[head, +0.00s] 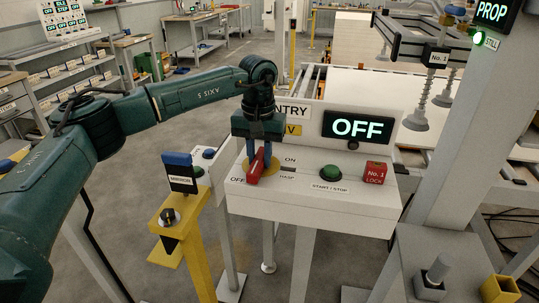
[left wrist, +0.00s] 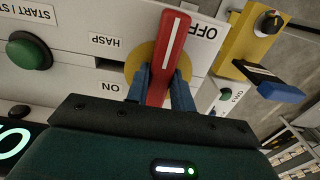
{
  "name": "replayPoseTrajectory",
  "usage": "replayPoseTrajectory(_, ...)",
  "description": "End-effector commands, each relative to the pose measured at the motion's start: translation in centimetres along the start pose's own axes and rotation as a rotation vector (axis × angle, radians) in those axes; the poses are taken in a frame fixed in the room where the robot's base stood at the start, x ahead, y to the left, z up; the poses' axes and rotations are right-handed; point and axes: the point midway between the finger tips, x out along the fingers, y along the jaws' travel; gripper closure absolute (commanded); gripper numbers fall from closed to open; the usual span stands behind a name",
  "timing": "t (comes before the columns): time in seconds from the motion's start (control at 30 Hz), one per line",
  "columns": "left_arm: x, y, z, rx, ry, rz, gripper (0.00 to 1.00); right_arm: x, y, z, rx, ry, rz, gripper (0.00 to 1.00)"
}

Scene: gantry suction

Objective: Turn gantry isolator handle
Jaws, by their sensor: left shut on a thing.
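The red isolator handle (head: 256,166) sits on a yellow round plate on the sloped top of the white gantry control box (head: 310,205). It points toward the OFF label in the head view. In the left wrist view the red handle (left wrist: 172,50) has a white stripe and stands between two blue fingers. My left gripper (head: 258,163) is shut on the handle from above; the left wrist view also shows the fingers (left wrist: 167,85) on both its sides. The display (head: 357,127) reads OFF. My right gripper is not in view.
A green START/STOP button (head: 330,173) and a red No. 1 LOCK block (head: 375,172) are on the box, right of the handle. A yellow post (head: 172,222) with a blue-topped part stands close left. Suction cups (head: 416,118) hang at right.

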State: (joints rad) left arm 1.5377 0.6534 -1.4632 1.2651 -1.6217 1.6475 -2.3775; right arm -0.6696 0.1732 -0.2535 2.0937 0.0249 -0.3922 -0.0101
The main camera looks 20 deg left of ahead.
Motion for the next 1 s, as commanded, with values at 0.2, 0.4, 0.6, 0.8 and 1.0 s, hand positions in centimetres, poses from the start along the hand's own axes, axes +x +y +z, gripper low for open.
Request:
replayPoseTrajectory(0.2, -0.08, -0.1, 0.03, 0.011, 0.002, 0.001, 1.0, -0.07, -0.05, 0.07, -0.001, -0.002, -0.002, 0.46)
replayPoseTrajectory(0.4, -0.08, -0.08, 0.02, 0.012, 0.002, 0.001, 0.75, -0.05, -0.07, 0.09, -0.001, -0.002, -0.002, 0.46)
replayPoseTrajectory(0.6, -0.06, -0.07, 0.02, 0.01, 0.002, 0.0, 0.58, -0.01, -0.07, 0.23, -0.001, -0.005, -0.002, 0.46)
replayPoseTrajectory(0.8, -0.04, -0.07, 0.02, 0.008, 0.001, 0.0, 0.55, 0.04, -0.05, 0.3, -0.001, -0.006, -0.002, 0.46)
replayPoseTrajectory(1.0, -0.82, -0.03, -0.04, 0.007, 0.004, 0.002, 0.55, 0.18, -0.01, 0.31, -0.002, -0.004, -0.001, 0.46)
